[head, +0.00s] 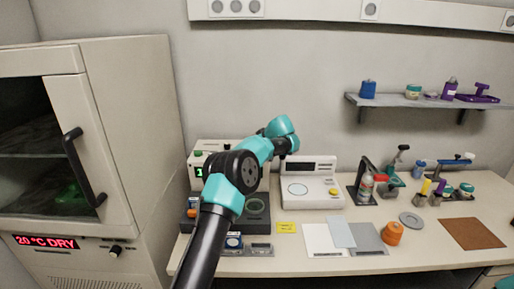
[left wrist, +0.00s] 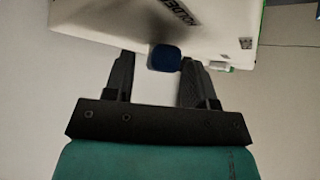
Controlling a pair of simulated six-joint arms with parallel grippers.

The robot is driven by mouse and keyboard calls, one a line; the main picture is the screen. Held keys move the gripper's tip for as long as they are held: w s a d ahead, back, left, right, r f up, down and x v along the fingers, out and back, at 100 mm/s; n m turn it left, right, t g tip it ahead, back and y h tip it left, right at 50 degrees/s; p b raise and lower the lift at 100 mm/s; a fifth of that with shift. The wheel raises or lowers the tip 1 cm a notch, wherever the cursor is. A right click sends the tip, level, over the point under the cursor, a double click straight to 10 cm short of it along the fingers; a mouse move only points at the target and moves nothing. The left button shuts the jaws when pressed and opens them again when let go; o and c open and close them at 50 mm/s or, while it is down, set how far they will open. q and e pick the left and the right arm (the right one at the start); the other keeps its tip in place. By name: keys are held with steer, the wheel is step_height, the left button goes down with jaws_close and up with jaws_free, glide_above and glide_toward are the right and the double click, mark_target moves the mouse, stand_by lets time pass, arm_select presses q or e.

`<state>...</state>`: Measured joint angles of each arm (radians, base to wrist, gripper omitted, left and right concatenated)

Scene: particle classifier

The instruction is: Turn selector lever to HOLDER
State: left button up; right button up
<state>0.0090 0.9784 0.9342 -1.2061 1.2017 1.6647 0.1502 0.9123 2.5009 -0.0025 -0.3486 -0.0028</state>
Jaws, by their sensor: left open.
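The selector lever shows in the left wrist view as a dark blue rounded knob (left wrist: 163,57) on a pale device housing. Dark lettering that seems to read HOLDER (left wrist: 182,13) is printed on the housing above the knob. My left gripper (left wrist: 159,70) is open, with one finger on each side of the knob; I cannot tell whether either finger touches it. In the head view, the pale device (head: 215,147) with a green display stands at the back of the table, partly hidden by my left arm. The lever is hidden there. My right gripper is not in view.
A white scale-like instrument (head: 311,192) stands right of my left arm. Flat sheets (head: 372,238), an orange container (head: 392,234) and several small tools are farther right. A large cabinet (head: 125,120) stands at left.

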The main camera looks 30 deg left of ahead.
arm_select(q)
steer(key=v, duration=1.6)
steer(key=shift+d+r, duration=0.25)
steer(key=shift+r, duration=0.05)
steer(key=shift+s+f, duration=0.1)
